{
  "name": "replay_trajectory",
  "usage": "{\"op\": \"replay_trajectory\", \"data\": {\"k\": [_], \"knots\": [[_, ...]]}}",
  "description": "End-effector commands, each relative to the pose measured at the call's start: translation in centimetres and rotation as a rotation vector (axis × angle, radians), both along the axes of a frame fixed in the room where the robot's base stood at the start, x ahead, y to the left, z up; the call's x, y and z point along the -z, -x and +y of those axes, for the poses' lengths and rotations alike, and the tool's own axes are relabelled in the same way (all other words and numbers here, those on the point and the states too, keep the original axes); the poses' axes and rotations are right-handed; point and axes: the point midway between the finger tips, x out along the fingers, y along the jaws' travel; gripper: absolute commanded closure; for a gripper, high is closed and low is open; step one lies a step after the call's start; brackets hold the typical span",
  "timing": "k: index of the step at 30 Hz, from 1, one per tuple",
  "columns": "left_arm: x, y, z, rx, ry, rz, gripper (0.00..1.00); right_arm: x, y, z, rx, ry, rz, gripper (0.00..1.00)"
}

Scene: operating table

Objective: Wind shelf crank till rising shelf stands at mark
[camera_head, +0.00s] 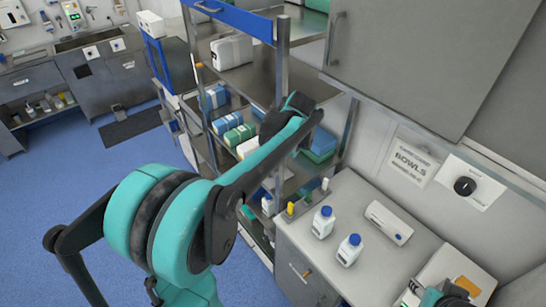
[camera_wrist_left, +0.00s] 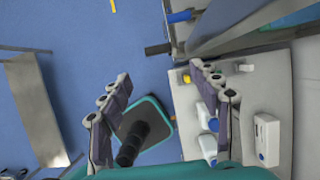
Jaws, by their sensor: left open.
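A metal shelf rack (camera_head: 283,62) with several levels and a blue top edge stands at the middle in the head view. I cannot tell which level is the rising shelf. A black grip-like bar (camera_wrist_left: 157,48) sticks out beside the rack in the left wrist view. It may be the crank handle, but I cannot be sure. A small orange piece (camera_head: 199,65) sits on the rack's left post; I cannot tell if it is the mark. My left gripper (camera_wrist_left: 163,72) is open and empty, its fingers spread above the floor and counter edge.
A grey counter (camera_head: 350,195) right of the rack holds two white bottles (camera_head: 323,222) with blue caps and a white box (camera_head: 389,223). A grey wall cabinet (camera_head: 430,60) hangs above it. Blue floor (camera_head: 70,200) is open at left.

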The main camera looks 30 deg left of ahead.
Motion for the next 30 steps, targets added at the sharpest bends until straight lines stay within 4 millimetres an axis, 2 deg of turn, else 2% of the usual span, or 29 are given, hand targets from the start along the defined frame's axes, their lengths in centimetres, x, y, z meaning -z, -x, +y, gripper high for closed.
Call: {"op": "replay_trajectory", "data": {"k": [6,12,18,26,30], "knots": [[-4.5,0.9,-1.9,0.002,-0.002,-0.001,0.37,0.0,0.0,0.0,0.0,0.0,0.0,0.6],[-8.0,1.6,-3.3,0.002,-0.004,-0.002,0.37,0.0,0.0,0.0,0.0,0.0,0.0,0.6],[-9.6,1.9,-4.0,0.003,-0.003,-0.003,0.37,0.0,0.0,0.0,0.0,0.0,0.0,0.6],[-9.7,2.0,-4.1,0.002,-0.003,-0.003,0.37,0.0,0.0,0.0,0.0,0.0,0.0,0.6],[-9.4,1.8,-3.8,-0.037,0.009,-0.012,0.65,-0.1,0.0,0.0,0.0,0.0,0.0,0.6]]}}
